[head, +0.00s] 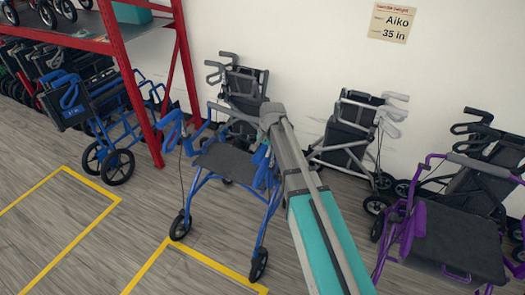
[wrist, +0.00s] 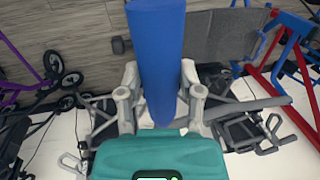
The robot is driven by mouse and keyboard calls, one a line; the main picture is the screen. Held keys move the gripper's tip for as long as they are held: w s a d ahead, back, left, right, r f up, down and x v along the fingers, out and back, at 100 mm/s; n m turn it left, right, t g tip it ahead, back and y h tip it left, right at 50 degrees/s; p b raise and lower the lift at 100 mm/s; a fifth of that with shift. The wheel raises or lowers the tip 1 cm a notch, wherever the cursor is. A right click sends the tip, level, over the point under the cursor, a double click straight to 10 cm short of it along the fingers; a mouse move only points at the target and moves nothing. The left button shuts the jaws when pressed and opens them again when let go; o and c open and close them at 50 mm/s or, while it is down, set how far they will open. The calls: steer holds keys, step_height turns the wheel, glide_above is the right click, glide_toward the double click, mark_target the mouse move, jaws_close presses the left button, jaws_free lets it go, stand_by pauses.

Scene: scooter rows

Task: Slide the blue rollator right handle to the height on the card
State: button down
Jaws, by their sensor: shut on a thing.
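The blue rollator (head: 228,160) stands in the middle of the head view, with a dark seat, blue frame and black wheels. Its blue left handle (head: 172,131) shows; the right handle is hidden behind my teal and grey arm. In the wrist view my gripper (wrist: 161,98) is shut around a thick blue bar (wrist: 160,45), one pale finger on each side. The bar looks like the right handle. My gripper's jaws do not show clearly in the head view. The card (head: 391,22) on the wall reads "Aiko" and "35 in". No height marks are legible on the rollator.
A red rack (head: 125,75) with another blue walker (head: 108,110) stands at left. Grey and black rollators (head: 352,135) stand by the wall behind, and a purple rollator (head: 455,235) is close on the right. Yellow lines mark open floor (head: 60,240) at front left.

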steer(key=shift+c, duration=1.3)
jaws_free()
steer(key=shift+f, duration=0.25)
steer(key=shift+d+b+x, duration=0.2)
steer(key=shift+b+x, duration=1)
steer(key=shift+b, duration=0.2)
steer(key=p+v, duration=1.4)
steer(key=s+d+f+n+g+h+b, duration=0.1)
steer(key=s+d+f+n+b, duration=0.3)
steer(key=s, duration=0.7)
steer(key=s+d+f+n+h+b, duration=0.15)
steer(key=s+d+f+b, duration=0.3)
steer(key=s, duration=0.55)
step_height(320, 180, down, 20)
steer(key=b, duration=1.9)
steer(key=shift+d+b, duration=0.35)
steer(key=shift+s+r+n+y, duration=0.1)
steer(key=shift+s+n+y, duration=0.05)
steer(key=shift+n+y, duration=0.1)
